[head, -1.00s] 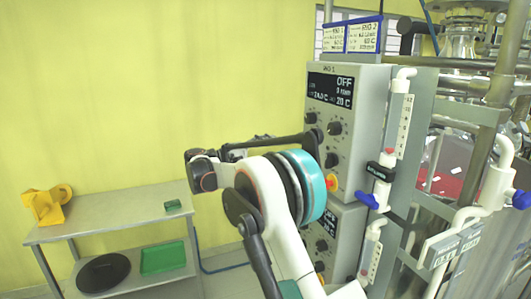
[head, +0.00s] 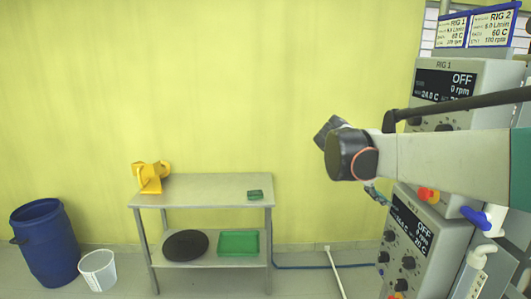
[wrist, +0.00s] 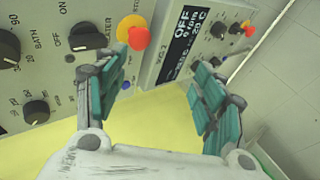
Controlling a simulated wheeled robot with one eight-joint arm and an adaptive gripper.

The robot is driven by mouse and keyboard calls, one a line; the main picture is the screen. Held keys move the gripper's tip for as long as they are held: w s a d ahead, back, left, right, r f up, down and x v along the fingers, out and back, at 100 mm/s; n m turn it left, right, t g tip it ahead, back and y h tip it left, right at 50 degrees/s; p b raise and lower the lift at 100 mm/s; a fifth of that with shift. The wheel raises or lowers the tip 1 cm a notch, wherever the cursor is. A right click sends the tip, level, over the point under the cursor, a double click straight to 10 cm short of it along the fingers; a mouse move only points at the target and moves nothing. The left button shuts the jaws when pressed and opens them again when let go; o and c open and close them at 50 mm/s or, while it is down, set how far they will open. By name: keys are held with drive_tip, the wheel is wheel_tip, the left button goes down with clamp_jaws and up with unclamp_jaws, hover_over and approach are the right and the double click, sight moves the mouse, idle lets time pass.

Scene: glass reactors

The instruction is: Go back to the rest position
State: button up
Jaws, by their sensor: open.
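My gripper (wrist: 160,85) is open in the wrist view, its two teal-padded fingers apart with nothing between them. In the head view its teal fingers (head: 377,195) show only in part below my dark wrist joint, in front of the control boxes. My arm reaches in from the right edge, across the front of the rigs. The RIG 1 control box (head: 445,125) reads OFF. The RIG 2 box (head: 408,245) below it also reads OFF, and its display (wrist: 188,40) shows beyond the fingers in the wrist view.
A red and yellow stop button (wrist: 133,34) is close beyond the left finger. Blue-handled white valves (head: 490,217) stand at the right. A grey table (head: 205,190) holds a yellow object and a small green one. A blue barrel (head: 45,240) and white bucket (head: 98,270) stand left.

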drive_tip(key=s+a+f+t+y+b, duration=0.1)
drive_tip(key=s+a+f+y, duration=0.2)
drive_tip(key=s+f, duration=0.3)
drive_tip(key=s+a+f+m+t+y+b, duration=0.1)
drive_tip(key=s+a+f, duration=0.4)
drive_tip(key=s, duration=0.7)
drive_tip(key=s+a+f+m+t+y+b, duration=0.1)
drive_tip(key=s+a+f+y+b, duration=0.1)
drive_tip(key=s+a+f+y, duration=0.3)
drive_tip(key=s+f+y, duration=0.1)
drive_tip(key=s, duration=0.3)
drive_tip(key=shift+f+t, duration=0.3)
drive_tip(key=shift+f, duration=0.1)
drive_tip(key=shift+s, duration=0.1)
